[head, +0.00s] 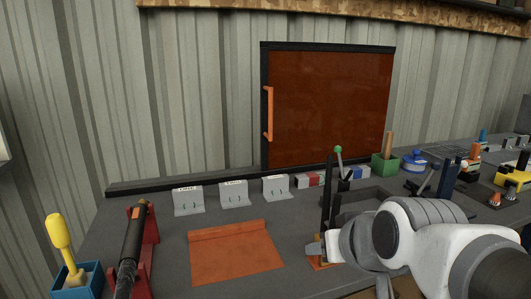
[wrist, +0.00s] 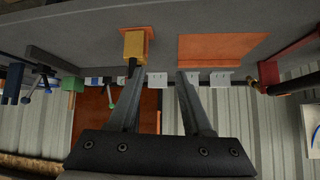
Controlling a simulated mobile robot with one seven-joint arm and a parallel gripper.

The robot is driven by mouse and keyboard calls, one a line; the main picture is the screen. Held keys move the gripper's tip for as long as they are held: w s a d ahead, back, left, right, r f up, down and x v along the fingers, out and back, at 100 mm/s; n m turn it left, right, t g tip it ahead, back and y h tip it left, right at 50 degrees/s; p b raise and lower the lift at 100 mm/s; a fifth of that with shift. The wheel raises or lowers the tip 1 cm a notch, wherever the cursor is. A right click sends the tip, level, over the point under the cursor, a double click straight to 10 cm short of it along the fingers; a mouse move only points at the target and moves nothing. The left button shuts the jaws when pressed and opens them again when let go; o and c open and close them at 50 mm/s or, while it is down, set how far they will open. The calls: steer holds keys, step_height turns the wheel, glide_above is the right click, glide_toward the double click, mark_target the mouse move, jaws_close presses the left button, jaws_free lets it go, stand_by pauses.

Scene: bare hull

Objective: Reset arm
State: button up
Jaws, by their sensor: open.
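My gripper (wrist: 157,72) shows in the wrist view, with its two grey fingers apart and nothing between them. That view is upside down, with the counter at the top and the wall below. In the head view my white arm reaches in from the lower right. Its end lies near dark upright parts by a small orange plate, and I cannot clearly separate the fingers there. In the wrist view a yellow block (wrist: 134,43) with a black stub lies in line with the left finger tip. I see no contact with anything.
The grey counter carries an orange mat (head: 235,258), three white card stands (head: 234,194), a red rack (head: 148,243) with a black rod, and a yellow-handled tool (head: 60,236) in a blue holder. A dark red panel (head: 330,110) with an orange handle stands behind. Levers and blocks crowd the right.

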steer(key=s+d+f+m+g+h, duration=0.1)
steer(key=s+d+f+g, duration=0.1)
steer(key=s, duration=0.3)
steer(key=s+d+f+g+h, duration=0.1)
steer(key=s+d+f+g, duration=0.15)
steer(key=s, duration=0.35)
step_height(320, 180, up, 19)
steer(key=p, duration=1.9)
steer(key=shift+w+a+t, duration=0.25)
steer(key=shift+a+t, duration=0.15)
steer(key=shift+t, duration=0.05)
